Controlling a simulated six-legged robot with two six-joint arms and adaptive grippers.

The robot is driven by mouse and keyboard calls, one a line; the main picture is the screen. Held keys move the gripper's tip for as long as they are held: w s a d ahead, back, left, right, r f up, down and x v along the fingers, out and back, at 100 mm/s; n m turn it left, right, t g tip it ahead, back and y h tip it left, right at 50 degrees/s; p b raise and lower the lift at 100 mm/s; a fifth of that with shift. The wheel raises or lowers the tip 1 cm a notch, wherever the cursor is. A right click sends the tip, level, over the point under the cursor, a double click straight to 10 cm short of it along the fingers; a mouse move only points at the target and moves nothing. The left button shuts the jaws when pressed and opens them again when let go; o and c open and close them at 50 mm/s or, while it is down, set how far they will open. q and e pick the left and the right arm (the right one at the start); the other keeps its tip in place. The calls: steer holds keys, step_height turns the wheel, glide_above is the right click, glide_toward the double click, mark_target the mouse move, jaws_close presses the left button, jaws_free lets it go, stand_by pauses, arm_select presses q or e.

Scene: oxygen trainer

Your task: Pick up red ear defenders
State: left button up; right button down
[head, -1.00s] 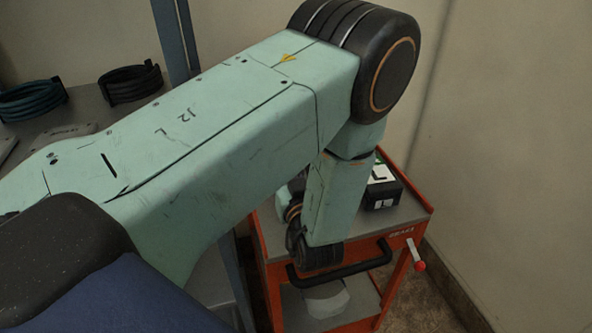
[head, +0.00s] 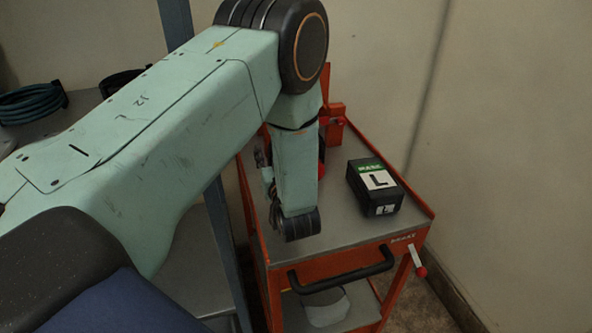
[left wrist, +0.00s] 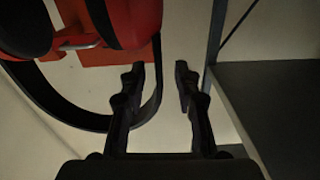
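The red ear defenders show in the left wrist view as red and black cups (left wrist: 135,22) at the upper left. Their black headband (left wrist: 85,122) loops down beneath the cups. In the head view only a small red and black part (head: 322,148) shows behind my arm. My left gripper (left wrist: 160,72) is open, its two dark fingers apart. One side of the band appears in the gap close beside the left-hand finger; I cannot tell whether they touch. In the head view the gripper's fingertips are hidden behind my arm.
An orange cart (head: 345,232) with a grey top stands below my arm. A black box labelled L (head: 376,186) lies on it at the right. A blue-grey post (head: 226,250) and a grey shelf (head: 185,272) stand left of the cart. A coiled hose (head: 32,103) lies farther left.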

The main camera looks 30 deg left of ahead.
arm_select(q)
steer(key=shift+w+d+f, duration=0.1)
steer(key=shift+w, duration=0.15)
steer(key=shift+s+a, duration=0.2)
steer(key=shift+s, duration=0.15)
steer(key=c, duration=0.4)
steer(key=shift+w+d, duration=0.2)
steer(key=shift+w, duration=0.05)
jaws_close()
steer(key=shift+s+a, duration=0.15)
